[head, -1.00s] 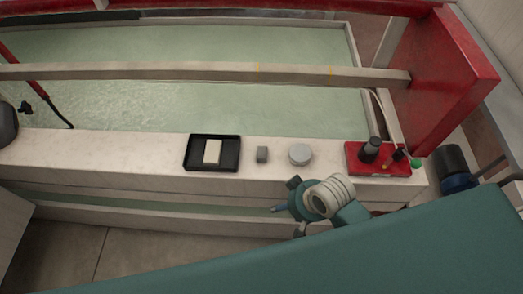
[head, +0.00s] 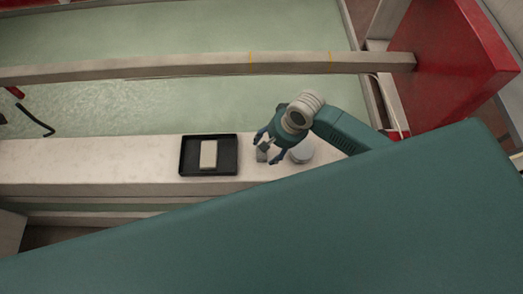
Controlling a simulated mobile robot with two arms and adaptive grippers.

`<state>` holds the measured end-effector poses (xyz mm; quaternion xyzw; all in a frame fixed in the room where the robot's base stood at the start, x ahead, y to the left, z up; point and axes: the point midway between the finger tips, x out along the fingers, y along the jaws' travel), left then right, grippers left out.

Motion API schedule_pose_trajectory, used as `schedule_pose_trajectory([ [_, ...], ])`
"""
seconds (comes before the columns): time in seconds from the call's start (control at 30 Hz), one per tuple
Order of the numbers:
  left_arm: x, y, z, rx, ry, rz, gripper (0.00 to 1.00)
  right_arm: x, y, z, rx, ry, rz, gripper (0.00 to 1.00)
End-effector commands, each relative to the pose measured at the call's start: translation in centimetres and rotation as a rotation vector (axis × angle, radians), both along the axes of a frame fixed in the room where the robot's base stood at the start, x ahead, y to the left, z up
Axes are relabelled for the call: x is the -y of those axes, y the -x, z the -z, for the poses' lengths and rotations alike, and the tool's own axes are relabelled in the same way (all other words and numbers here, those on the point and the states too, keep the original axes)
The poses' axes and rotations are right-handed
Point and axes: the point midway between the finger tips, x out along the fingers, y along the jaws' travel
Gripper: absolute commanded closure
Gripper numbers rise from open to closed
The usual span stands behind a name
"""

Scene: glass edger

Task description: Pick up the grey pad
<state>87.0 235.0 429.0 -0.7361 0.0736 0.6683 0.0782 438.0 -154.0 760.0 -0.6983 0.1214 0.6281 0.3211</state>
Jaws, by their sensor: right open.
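The grey pad (head: 262,155) is a small block on the pale ledge (head: 80,163), between the black tray and a round light-grey disc. My right gripper (head: 267,149) is open, with its fingers spread on either side of the pad. Part of the pad is hidden by the gripper. I cannot tell whether the fingers touch it. My left gripper is not in view.
The black tray (head: 231,170) with a pale block (head: 208,154) in it lies just left of the pad. The round disc (head: 302,152) is close on the right, partly behind my arm. A beam (head: 180,68) crosses behind, over the greenish surface.

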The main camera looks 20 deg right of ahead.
Motion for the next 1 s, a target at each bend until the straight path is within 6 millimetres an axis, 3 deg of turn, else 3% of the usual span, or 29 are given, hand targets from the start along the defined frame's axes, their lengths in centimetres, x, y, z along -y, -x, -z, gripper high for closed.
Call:
schedule_pose_trajectory([
  [0.27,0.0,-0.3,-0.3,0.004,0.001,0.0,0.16,-0.6,-0.6,2.0,0.001,0.001,-0.002,0.38],
  [0.53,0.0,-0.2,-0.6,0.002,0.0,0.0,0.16,-1.5,-1.4,5.4,0.003,0.001,-0.001,0.38],
  [0.87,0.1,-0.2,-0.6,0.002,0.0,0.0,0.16,-1.6,-1.5,6.0,0.004,0.002,-0.003,0.38],
  [1.0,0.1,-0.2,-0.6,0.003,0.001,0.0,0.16,-1.6,-1.5,6.0,0.004,0.001,-0.002,0.66],
])
